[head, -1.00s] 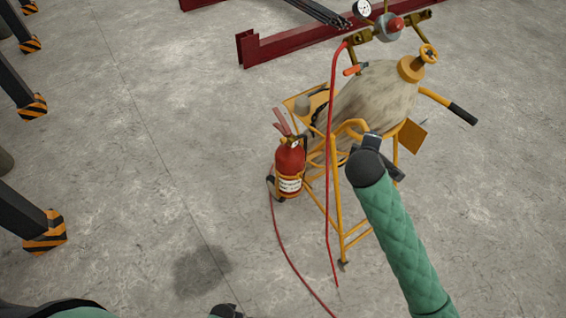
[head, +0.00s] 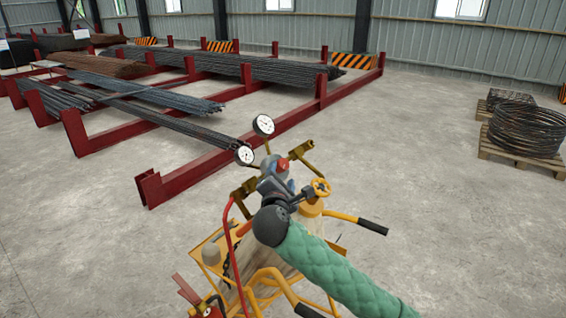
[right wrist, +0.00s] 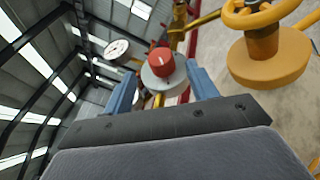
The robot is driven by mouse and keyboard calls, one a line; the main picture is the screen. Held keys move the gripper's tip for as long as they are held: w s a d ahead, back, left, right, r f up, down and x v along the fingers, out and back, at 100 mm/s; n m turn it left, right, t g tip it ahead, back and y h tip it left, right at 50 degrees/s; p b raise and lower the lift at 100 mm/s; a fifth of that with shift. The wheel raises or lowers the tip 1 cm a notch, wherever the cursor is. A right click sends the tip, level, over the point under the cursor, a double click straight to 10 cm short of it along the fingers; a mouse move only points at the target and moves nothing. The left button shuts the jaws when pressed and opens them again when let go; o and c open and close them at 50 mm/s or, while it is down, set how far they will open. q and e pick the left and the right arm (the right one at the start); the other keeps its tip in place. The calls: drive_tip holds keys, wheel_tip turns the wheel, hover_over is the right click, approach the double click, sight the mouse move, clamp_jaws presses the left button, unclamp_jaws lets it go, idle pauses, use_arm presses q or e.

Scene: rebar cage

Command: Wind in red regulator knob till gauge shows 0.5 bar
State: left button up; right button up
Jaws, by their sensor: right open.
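The red regulator knob (head: 283,163) sits on the regulator above the cylinder cart. In the right wrist view the red knob (right wrist: 160,62) stands on a round grey body. Two white dial gauges, an upper one (head: 263,124) and a lower one (head: 244,155), stand by the regulator; one gauge (right wrist: 117,48) shows in the right wrist view. Their readings are too small to tell. My right gripper (head: 284,180) is at the regulator. Its blue fingers (right wrist: 160,78) are open, one either side of the knob's line, with no visible grip on it. My left gripper is out of view.
A yellow valve wheel (head: 321,187) sits right of the regulator, close to my right gripper. A red hose (head: 227,215) hangs left of it. The yellow cart (head: 205,250) stands below. Red rebar racks (head: 180,180) lie behind; open floor is at right.

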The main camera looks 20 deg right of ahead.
sight(284, 166)
drive_tip(key=shift+w+d+r+p, duration=0.15)
drive_tip(key=shift+w+d+p, duration=0.15)
drive_tip(key=shift+w, duration=0.2)
drive_tip(key=shift+w+d+r+p, duration=0.15)
drive_tip(key=shift+w+p, duration=0.25)
drive_tip(key=shift+w, duration=0.05)
drive_tip(key=p+x, duration=0.1)
drive_tip(key=x, duration=0.3)
drive_tip(key=shift+f+p, duration=0.2)
drive_tip(key=shift+p, duration=0.15)
drive_tip(key=shift+w+d, duration=0.1)
drive_tip(key=shift+w, duration=0.25)
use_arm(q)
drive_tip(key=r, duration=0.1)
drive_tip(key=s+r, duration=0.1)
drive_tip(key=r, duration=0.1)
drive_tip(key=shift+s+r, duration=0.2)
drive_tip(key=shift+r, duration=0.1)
use_arm(e)
drive_tip(key=shift+w+f, duration=0.1)
drive_tip(key=c, duration=1)
